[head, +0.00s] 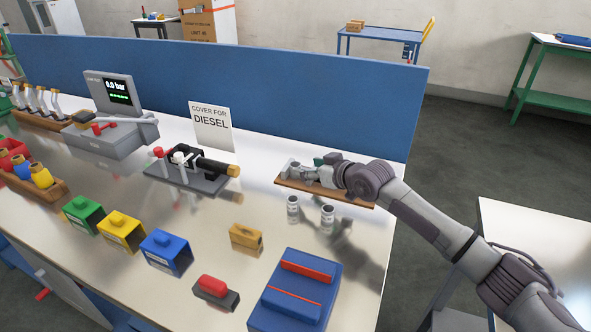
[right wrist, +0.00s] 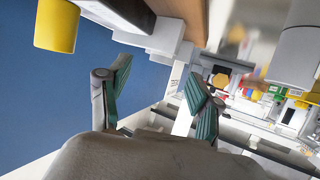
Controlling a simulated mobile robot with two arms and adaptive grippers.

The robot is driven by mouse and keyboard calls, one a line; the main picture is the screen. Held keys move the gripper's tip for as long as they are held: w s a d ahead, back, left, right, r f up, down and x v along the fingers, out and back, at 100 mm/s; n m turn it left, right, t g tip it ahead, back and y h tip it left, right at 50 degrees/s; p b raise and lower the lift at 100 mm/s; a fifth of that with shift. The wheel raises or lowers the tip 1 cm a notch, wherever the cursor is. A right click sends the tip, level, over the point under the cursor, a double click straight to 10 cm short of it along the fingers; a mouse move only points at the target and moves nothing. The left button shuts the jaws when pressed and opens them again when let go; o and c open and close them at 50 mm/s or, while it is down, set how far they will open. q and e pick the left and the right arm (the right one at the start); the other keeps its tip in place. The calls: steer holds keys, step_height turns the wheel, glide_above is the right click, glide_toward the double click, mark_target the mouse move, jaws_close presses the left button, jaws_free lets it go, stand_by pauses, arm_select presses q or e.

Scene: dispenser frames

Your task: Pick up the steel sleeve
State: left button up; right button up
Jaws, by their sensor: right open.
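Two small grey metallic cylinders, (head: 293,209) and (head: 327,217), stand upright on the bench in front of a wooden board (head: 360,202). I cannot tell which one is the steel sleeve, or whether it is one of them. My right gripper (head: 314,169) is above the board, behind the two cylinders and apart from them. In the right wrist view its green-padded fingers (right wrist: 160,95) are spread, with nothing between them. A large grey cylinder (right wrist: 307,45) shows at the upper right there, and a yellow one (right wrist: 57,22) at the upper left. My left gripper is not in view.
A blue screen panel (head: 300,88) runs along the bench's back. A valve block (head: 205,181) and the diesel cover sign (head: 211,125) stand to the left. A blue box (head: 268,318), a wooden block (head: 246,236) and coloured covers (head: 166,251) are in front.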

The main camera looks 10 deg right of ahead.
mark_target(298, 167)
steer(key=x, duration=0.4)
steer(key=shift+a+f, duration=0.1)
steer(key=shift+a, duration=0.05)
jaws_close()
